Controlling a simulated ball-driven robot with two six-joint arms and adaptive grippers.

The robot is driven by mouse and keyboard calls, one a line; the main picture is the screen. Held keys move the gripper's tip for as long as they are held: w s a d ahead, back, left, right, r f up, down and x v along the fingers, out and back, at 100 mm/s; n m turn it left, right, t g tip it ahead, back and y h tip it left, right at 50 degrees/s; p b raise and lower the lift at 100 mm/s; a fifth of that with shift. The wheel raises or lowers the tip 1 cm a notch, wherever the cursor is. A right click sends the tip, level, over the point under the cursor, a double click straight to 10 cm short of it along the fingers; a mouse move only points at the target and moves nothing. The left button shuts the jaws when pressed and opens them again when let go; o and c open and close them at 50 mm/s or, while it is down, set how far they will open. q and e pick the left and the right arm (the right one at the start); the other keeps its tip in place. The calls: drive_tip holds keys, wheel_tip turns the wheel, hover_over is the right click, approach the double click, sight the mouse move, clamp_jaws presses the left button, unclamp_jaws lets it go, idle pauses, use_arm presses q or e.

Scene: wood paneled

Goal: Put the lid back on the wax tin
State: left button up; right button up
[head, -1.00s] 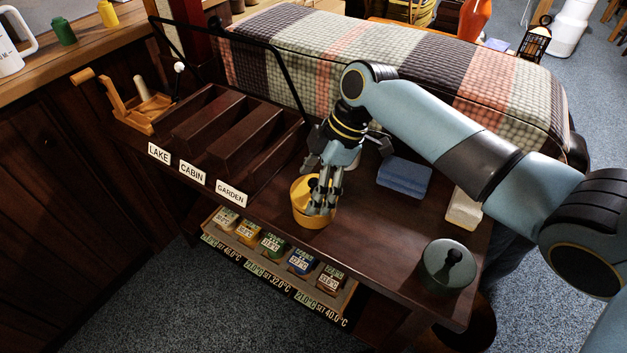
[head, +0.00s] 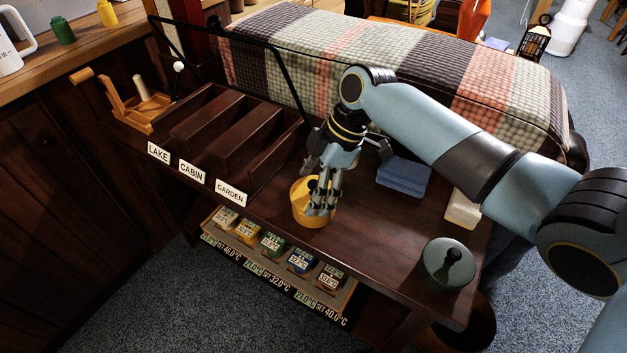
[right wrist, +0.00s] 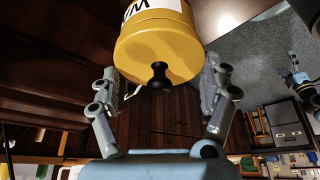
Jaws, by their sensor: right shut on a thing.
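The yellow wax tin (head: 312,219) stands on the dark wooden bench top near its front edge. Its white label with part of a "W" shows in the right wrist view (right wrist: 138,7). The yellow lid (right wrist: 160,52) with a black knob is at the top of the tin, lined up with it. A thin seam shows between them; I cannot tell if the lid is fully seated.
A dark green lidded pot (head: 448,266) stands at the bench's right end. Blue folded cloths (head: 404,174) and a pale block (head: 463,208) lie behind. A compartment rack (head: 225,140) labelled LAKE, CABIN, GARDEN is left. Small tins (head: 272,245) sit on a shelf below.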

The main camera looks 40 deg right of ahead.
drive_tip(key=shift+f+p, duration=0.15)
drive_tip(key=shift+p, duration=0.4)
idle(1.7)
idle(0.3)
drive_tip(key=o, duration=0.9)
wheel_tip(320, 180, up, 7)
drive_tip(key=p, duration=0.7)
clamp_jaws()
idle(0.6)
